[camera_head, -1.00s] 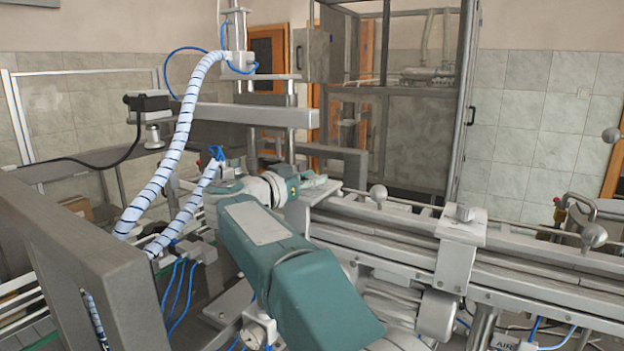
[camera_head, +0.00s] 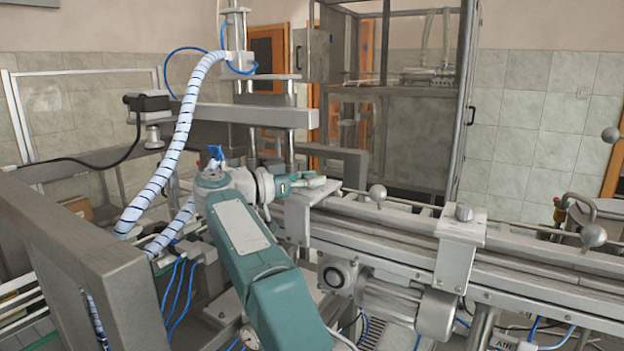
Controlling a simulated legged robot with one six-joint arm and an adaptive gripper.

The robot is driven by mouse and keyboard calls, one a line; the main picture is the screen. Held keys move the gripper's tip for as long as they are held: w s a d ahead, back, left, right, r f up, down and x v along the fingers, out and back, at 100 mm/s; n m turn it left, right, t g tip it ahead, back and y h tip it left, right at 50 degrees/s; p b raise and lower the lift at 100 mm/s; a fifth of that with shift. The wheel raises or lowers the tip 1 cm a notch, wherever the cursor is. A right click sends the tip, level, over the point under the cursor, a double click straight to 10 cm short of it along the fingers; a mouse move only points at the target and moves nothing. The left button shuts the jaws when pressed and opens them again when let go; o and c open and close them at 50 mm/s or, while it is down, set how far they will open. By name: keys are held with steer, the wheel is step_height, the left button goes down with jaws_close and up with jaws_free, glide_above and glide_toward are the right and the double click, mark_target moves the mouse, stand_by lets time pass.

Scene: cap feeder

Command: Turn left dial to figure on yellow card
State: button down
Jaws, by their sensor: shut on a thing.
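My gripper (camera_head: 312,183) is at the end of my teal and grey arm, over the left end of the conveyor rail. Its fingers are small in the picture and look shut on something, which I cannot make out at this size. I cannot tell the left dial apart here, nor read any figure. I see no yellow card in this view.
The grey conveyor rail (camera_head: 400,235) runs right from my gripper, with a ball knob (camera_head: 377,193) close by and a clamp block (camera_head: 461,235) farther along. A motor (camera_head: 405,305) hangs below. A grey beam (camera_head: 240,115) and a striped hose (camera_head: 172,150) stand behind and left.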

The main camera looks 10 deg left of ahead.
steer(key=shift+r, duration=0.1)
stand_by(0.5)
steer(key=c, duration=0.5)
jaws_free()
steer(key=shift+a, duration=0.1)
steer(key=shift+c, duration=0.2)
steer(key=shift+o, duration=0.9)
steer(key=shift+w+a, duration=0.1)
steer(key=shift+a, duration=0.1)
steer(key=shift+d, duration=0.3)
steer(key=shift+a+n+t+y, duration=0.1)
steer(key=shift+n+t+y, duration=0.4)
steer(key=shift+t, duration=0.1)
steer(key=shift+n+t+y, duration=0.4)
steer(key=shift+t+y, duration=0.1)
